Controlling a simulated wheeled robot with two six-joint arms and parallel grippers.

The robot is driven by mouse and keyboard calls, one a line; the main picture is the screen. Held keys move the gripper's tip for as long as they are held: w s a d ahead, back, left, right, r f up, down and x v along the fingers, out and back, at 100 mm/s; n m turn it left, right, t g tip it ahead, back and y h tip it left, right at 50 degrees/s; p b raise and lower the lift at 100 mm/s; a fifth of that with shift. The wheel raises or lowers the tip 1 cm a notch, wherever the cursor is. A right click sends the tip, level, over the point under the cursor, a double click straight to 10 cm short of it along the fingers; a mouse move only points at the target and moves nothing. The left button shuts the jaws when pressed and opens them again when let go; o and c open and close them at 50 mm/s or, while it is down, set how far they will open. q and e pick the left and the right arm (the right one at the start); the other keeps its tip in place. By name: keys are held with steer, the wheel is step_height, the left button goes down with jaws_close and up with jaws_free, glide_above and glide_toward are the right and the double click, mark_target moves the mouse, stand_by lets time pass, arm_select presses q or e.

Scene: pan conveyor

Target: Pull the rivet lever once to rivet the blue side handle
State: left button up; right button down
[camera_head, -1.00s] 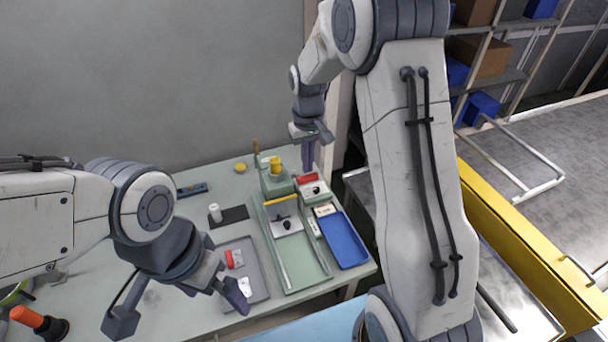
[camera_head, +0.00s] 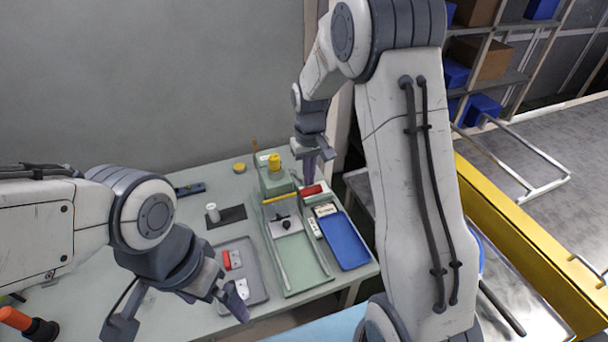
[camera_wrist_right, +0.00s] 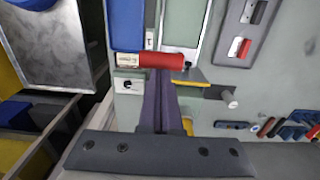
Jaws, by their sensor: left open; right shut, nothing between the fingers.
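The rivet lever shows as a red bar (camera_head: 312,190) at the far right of the bench, low over a small pale block. In the right wrist view the red bar (camera_wrist_right: 163,60) lies across the fingertips. My right gripper (camera_head: 309,176) is shut and empty, its fingers pointing down just behind the bar; they appear to touch it in the right wrist view (camera_wrist_right: 162,82). My left gripper (camera_head: 238,298) is open and empty above the front of the grey tray. I cannot make out the blue side handle.
The grey tray (camera_head: 259,290) holds red and white parts. A yellow knob (camera_head: 274,160) stands left of the lever. A yellow rail (camera_head: 520,235) runs at the right.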

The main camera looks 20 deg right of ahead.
steer(key=shift+s+f, duration=0.15)
steer(key=shift+f, duration=0.25)
steer(key=shift+s+f+b, duration=0.35)
steer(key=shift+f+b, duration=0.3)
steer(key=shift+f, duration=0.2)
steer(key=shift+s+f+b, duration=0.4)
steer(key=shift+f+b, duration=0.3)
steer(key=shift+f, duration=0.1)
steer(key=shift+s+f+b, duration=0.35)
steer(key=shift+f+b, duration=0.3)
steer(key=shift+f, duration=0.2)
step_height(320, 180, up, 18)
steer(key=p, duration=1.6)
glide_above(313, 193)
steer(key=s, duration=0.1)
steer(key=shift+s+f+b, duration=0.1)
steer(key=shift+s+b, duration=0.1)
steer(key=shift+b, duration=0.1)
